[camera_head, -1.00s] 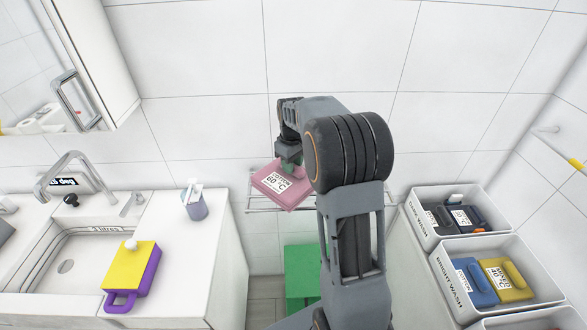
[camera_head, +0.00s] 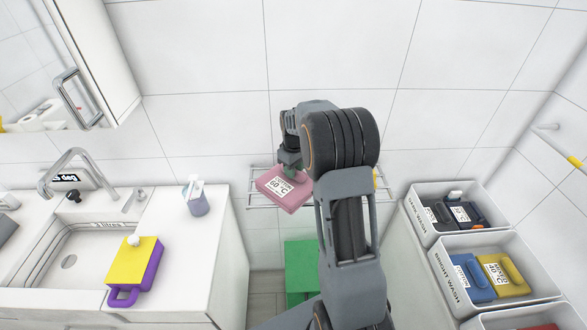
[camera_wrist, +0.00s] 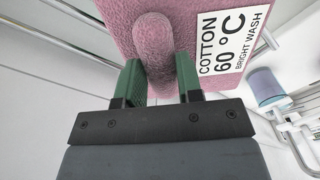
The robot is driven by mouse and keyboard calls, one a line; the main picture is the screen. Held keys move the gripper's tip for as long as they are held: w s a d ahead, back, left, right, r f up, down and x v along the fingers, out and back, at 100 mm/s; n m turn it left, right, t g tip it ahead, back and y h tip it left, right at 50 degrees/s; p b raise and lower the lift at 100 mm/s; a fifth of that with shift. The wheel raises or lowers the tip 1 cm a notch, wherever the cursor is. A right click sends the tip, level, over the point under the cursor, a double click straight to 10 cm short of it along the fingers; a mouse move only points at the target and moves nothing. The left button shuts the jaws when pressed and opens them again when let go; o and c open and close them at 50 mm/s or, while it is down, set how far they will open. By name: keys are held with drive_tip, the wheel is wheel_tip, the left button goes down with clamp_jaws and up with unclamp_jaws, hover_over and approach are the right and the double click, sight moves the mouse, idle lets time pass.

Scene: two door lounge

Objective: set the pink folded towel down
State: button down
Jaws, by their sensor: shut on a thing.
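The pink folded towel (camera_head: 287,189) carries a white label reading "COTTON 60 °C BRIGHT WASH". It hangs in my gripper (camera_head: 290,170) in front of the white tiled wall, over or at the wire rack (camera_head: 262,199). In the wrist view the towel (camera_wrist: 115,30) fills the top, and its rounded pink handle sits between the green fingers of my gripper (camera_wrist: 160,75). My gripper is shut on this handle. Whether the towel's underside touches the rack cannot be told.
At right stand a dark wash bin (camera_head: 425,237) and a bright wash bin (camera_head: 452,295), both holding folded items. At left is a counter with a sink (camera_head: 70,250), a yellow and purple block (camera_head: 134,262) and a cup (camera_head: 196,204). A green box (camera_head: 300,268) stands below the rack.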

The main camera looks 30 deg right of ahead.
drive_tip(key=c, duration=0.8)
unclamp_jaws()
wheel_tip(320, 180, up, 11)
drive_tip(key=b, duration=0.1)
drive_tip(key=s+a+r+m+t, duration=0.2)
drive_tip(key=s+a+r, duration=0.4)
drive_tip(key=s, duration=0.4)
drive_tip(key=shift+s+a+f+m+t, duration=0.45)
drive_tip(key=shift+s+a+f, duration=0.5)
drive_tip(key=shift+s, duration=1.2)
drive_tip(key=shift+s+a+f+m+t, duration=0.4)
drive_tip(key=shift+s+a+f, duration=0.5)
drive_tip(key=shift+s, duration=1.25)
drive_tip(key=shift+s+a+f+m+t, duration=0.4)
drive_tip(key=shift+s+a+f, duration=0.5)
drive_tip(key=shift+s, duration=1.25)
drive_tip(key=shift+a+r, duration=0.1)
